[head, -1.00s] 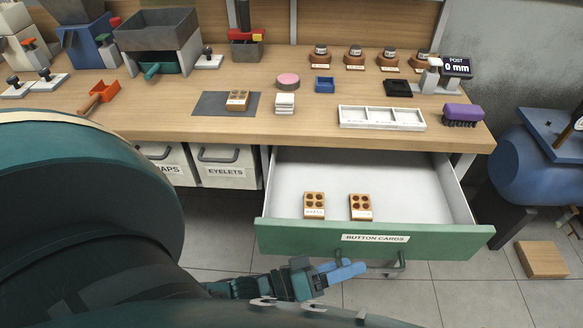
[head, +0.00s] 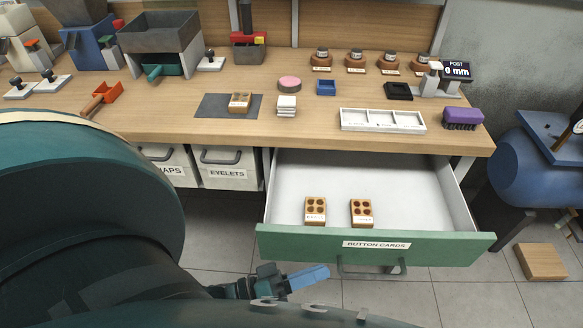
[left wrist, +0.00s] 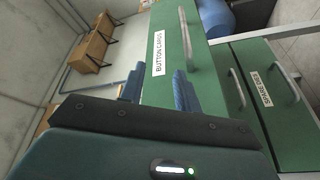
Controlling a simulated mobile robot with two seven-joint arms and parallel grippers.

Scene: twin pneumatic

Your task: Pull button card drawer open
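The button cards drawer (head: 300,243) stands pulled out from under the bench, with a green front, a white label and a metal bar handle (head: 372,268). Two brown button cards (head: 315,211) (head: 361,213) lie inside it. My left gripper (head: 308,279) is below and left of the handle, apart from it. In the left wrist view the two blue fingers (left wrist: 156,88) are spread with nothing between them, and the handle (left wrist: 187,40) is beyond them. My right gripper is not in view.
A blue tank (head: 520,165) stands at the right. A wood block (head: 541,261) lies on the floor. Floor in front of the drawer is clear.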

